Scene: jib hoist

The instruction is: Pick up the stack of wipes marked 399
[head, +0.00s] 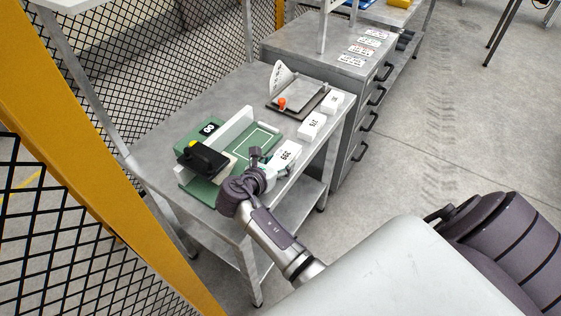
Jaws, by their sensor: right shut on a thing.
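The stack of wipes marked 399 (287,152) is a white block with black digits near the right edge of the grey metal table (178,118). My right gripper (267,165) is at its near left end and is shut on it. The fingers hide part of that end. I cannot tell whether the stack touches the table or is slightly raised. My left gripper is not in view.
Two more white stacks, one marked (311,125) and one further back (332,103), line the right edge. Behind stands a scale with an orange knob (295,97). Mesh fence (170,50) borders the left.

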